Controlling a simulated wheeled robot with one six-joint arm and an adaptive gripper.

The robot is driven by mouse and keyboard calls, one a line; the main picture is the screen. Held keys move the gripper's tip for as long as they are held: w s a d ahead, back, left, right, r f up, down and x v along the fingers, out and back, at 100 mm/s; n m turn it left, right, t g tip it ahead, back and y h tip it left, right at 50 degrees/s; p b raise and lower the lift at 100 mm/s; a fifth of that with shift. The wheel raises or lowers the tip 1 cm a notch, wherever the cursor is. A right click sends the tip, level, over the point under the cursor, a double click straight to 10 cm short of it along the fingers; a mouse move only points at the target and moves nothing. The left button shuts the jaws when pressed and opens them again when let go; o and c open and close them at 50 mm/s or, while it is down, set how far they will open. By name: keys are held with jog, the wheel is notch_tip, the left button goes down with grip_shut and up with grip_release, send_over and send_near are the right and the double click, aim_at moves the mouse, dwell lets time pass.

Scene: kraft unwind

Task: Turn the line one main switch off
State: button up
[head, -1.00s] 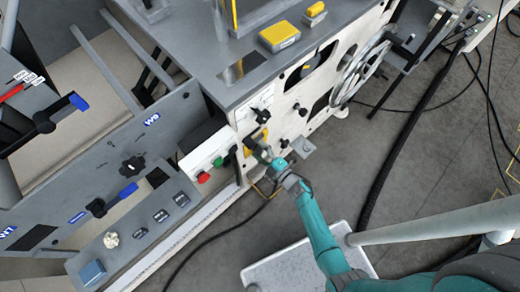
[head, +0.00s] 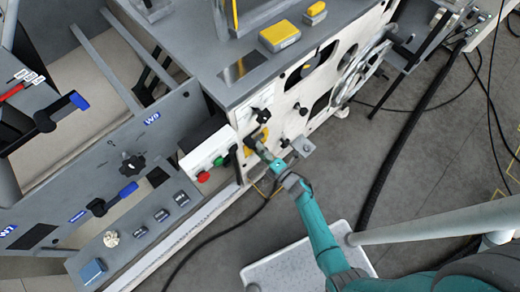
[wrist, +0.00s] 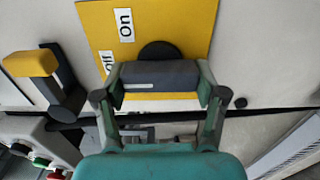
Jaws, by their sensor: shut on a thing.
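The main switch is a dark grey bar handle (wrist: 160,75) on a black round hub (wrist: 158,51), mounted on a yellow plate (wrist: 195,20). The plate carries a white "On" label, with a second label beside it partly hidden by my gripper. My gripper (wrist: 160,88) is shut on the handle, one finger at each end of the bar. The handle lies across the wrist view, roughly level. In the head view my gripper (head: 251,143) reaches the front panel at the yellow plate (head: 262,134) and covers most of the switch.
A yellow-and-black handle (wrist: 32,64) stands close left of the plate in the wrist view. A box with red and green buttons (head: 207,160) is left of my gripper. A spoked handwheel (head: 362,70) is farther along the panel. Cables lie on the grey floor.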

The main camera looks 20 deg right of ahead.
jog(key=o, duration=1.1)
jog(key=shift+o, duration=0.2)
jog(key=shift+s, duration=0.1)
jog(key=v, duration=1.2)
jog(key=shift+a, duration=0.1)
jog(key=s+a+r+m+g+h, duration=0.1)
jog(key=s+r+m+h, duration=0.1)
jog(key=s+r+m, duration=0.9)
jog(key=s+a+r+m+g+h, duration=0.1)
jog(key=s+r+m, duration=0.9)
jog(key=r, duration=1)
jog(key=s+a+h, duration=0.1)
jog(key=s+h, duration=0.1)
jog(key=s, duration=0.1)
jog(key=shift+m+h, duration=0.3)
jog(key=shift+m, duration=0.1)
